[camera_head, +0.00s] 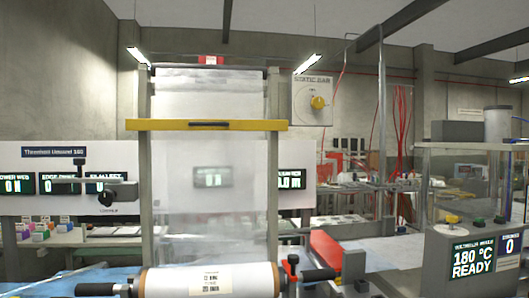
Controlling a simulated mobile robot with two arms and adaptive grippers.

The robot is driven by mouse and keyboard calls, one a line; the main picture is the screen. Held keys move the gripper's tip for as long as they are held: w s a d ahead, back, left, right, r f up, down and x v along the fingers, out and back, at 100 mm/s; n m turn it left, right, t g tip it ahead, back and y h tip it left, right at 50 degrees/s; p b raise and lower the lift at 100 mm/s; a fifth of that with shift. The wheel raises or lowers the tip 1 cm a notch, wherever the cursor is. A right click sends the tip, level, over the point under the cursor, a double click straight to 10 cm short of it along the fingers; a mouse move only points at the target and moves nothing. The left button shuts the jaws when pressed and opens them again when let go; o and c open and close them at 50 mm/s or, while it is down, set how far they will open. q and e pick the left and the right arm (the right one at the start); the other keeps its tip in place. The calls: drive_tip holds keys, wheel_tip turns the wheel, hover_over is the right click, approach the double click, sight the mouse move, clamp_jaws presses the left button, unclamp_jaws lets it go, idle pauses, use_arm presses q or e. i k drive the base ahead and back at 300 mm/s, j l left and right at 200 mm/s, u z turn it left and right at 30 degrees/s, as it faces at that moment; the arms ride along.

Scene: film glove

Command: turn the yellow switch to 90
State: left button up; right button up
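A yellow knob (318,102) sits on a pale square panel labelled "STATIC BAR" (301,104), right of the film frame at upper middle. Small marks surround the knob on the panel, but they are too small to read, and I cannot tell its setting. Another small yellow knob (452,219) sits on the machine at the right, beside a green one. Neither of my grippers shows in this view.
A tall frame with a yellow crossbar (207,125) holds hanging clear film above a white film roll (208,281). A grey machine (475,262) reading "180 °C READY" stands at right. Displays line the left wall. A red block (326,248) is right of the roll.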

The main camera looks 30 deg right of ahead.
sight(317, 102)
drive_tip(key=z, duration=1.15)
drive_tip(key=i+l+u, duration=0.1)
drive_tip(key=l, duration=0.15)
drive_tip(key=i+l, duration=0.1)
drive_tip(key=l, duration=0.2)
drive_tip(key=i+l+u, duration=0.15)
drive_tip(key=k+l, duration=0.05)
drive_tip(key=l, duration=0.05)
